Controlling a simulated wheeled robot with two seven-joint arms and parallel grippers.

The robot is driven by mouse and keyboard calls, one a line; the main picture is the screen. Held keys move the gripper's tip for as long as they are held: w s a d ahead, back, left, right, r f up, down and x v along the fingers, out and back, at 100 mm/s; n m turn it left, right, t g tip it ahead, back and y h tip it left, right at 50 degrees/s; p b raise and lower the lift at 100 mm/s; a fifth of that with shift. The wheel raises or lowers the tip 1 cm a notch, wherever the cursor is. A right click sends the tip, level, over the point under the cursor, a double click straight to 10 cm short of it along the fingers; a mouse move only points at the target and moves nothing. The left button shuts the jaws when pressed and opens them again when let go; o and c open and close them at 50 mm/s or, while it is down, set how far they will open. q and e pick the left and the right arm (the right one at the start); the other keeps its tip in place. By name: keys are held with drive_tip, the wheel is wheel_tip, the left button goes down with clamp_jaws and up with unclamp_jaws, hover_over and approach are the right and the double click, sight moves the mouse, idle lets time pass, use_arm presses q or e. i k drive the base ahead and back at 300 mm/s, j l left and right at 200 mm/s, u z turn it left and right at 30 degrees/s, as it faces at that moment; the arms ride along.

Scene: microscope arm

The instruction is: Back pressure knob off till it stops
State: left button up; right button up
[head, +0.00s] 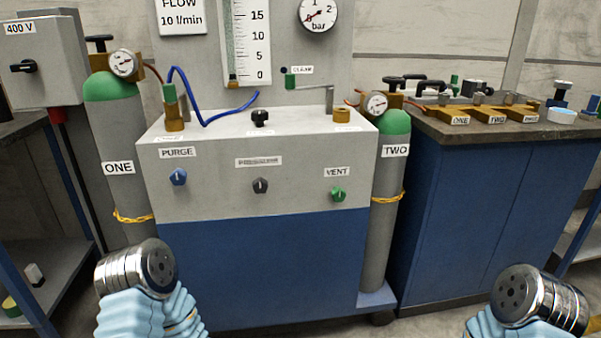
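The pressure knob (260,186) is a dark grey knob with a light mark, low on the sloping front of the grey console (215,205), under a blurred label that seems to read PRESSURE. The mark looks about upright. My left arm's metal end with light blue ridged parts (140,275) is at the lower left, below and apart from the knob. My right arm's similar end (535,305) is at the lower right, far from it. No fingertips can be made out on either, and neither touches the console.
A blue PURGE knob (179,177) and a green VENT knob (338,194) flank the pressure knob. A black knob (260,117) and blue hose (212,122) are on top. Cylinders ONE (118,190) and TWO (382,235) stand beside the console. A bar gauge (318,14) hangs above.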

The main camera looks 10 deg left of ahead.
sight(260, 185)
drive_tip(key=i+l+z, duration=0.1)
drive_tip(key=z, duration=0.3)
drive_tip(key=i+z, duration=0.25)
drive_tip(key=z, duration=0.15)
drive_tip(key=i+z, duration=0.2)
drive_tip(key=z, duration=0.2)
drive_tip(key=i+j+z, duration=0.1)
drive_tip(key=z, duration=0.3)
drive_tip(key=i+l, duration=0.2)
drive_tip(key=i, duration=0.2)
drive_tip(key=i+l+u, duration=0.1)
drive_tip(key=i, duration=0.3)
